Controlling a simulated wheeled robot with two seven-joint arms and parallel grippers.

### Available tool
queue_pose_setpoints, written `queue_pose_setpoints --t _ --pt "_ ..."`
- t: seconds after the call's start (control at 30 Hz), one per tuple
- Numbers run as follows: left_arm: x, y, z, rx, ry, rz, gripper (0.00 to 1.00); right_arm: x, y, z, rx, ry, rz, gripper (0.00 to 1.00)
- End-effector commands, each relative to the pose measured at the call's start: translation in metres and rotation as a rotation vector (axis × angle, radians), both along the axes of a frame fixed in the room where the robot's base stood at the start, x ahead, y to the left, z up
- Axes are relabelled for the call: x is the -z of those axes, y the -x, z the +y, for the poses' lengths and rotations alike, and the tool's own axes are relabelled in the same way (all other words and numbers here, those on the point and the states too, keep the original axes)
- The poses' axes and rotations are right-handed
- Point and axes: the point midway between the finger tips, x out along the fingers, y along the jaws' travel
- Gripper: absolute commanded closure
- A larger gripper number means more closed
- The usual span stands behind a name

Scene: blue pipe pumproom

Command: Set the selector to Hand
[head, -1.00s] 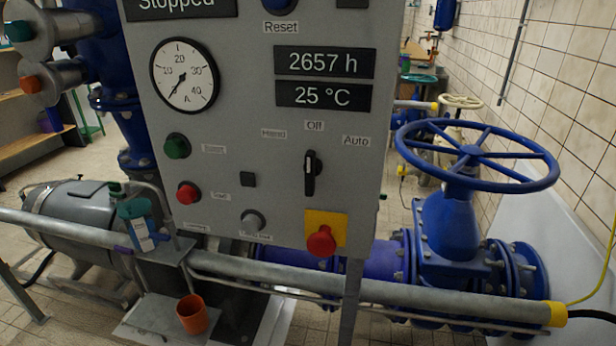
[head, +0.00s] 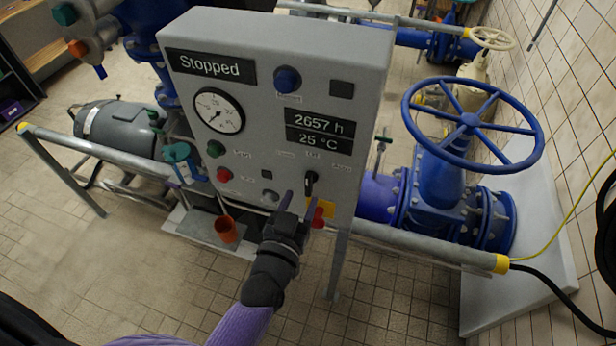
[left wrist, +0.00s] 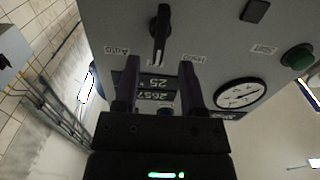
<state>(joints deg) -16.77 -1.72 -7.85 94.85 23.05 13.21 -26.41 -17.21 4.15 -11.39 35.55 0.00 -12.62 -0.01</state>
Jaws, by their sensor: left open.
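The selector (head: 310,183) is a black knob on the grey control panel, below the Off label. It stands about upright, its pointer toward Off, between the labels Hand and Auto. My left gripper (head: 299,203) is in front of the panel's lower part, just below and left of the knob. In the left wrist view, which is upside down, the selector (left wrist: 160,30) lies beyond the fingertips and roughly centred between them. The left gripper (left wrist: 160,75) is open with nothing between its fingers. The Hand label (left wrist: 195,58) shows there too. My right gripper is not in view.
A red stop button (head: 318,216) on a yellow plate sits under the selector, close to the left fingers. A red button (head: 224,174) and a green button (head: 215,149) are to the left. A grey rail (head: 420,245) runs below the panel. A blue handwheel (head: 472,120) stands right.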

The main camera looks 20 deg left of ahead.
Motion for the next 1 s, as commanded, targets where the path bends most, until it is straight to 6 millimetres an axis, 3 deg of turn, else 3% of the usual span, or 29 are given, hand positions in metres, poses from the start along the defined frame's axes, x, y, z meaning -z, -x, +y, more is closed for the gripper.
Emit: queue_pose_setpoints --t 0.1,0.2,0.57,0.8,1.0 --pt "0.000 -0.024 -0.001 0.001 -0.001 0.000 0.47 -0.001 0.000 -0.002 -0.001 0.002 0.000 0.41" --pt "0.000 -0.035 -0.001 0.001 0.000 0.001 0.47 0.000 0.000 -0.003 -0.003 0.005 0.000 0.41" --pt "0.001 -0.042 -0.002 0.001 0.000 0.003 0.47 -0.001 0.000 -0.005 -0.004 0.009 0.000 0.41" --pt "0.001 -0.042 -0.002 0.001 -0.001 0.003 0.98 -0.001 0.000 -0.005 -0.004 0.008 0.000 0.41" --pt "0.001 -0.042 -0.002 0.002 0.000 0.004 1.00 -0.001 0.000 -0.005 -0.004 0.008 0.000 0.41"
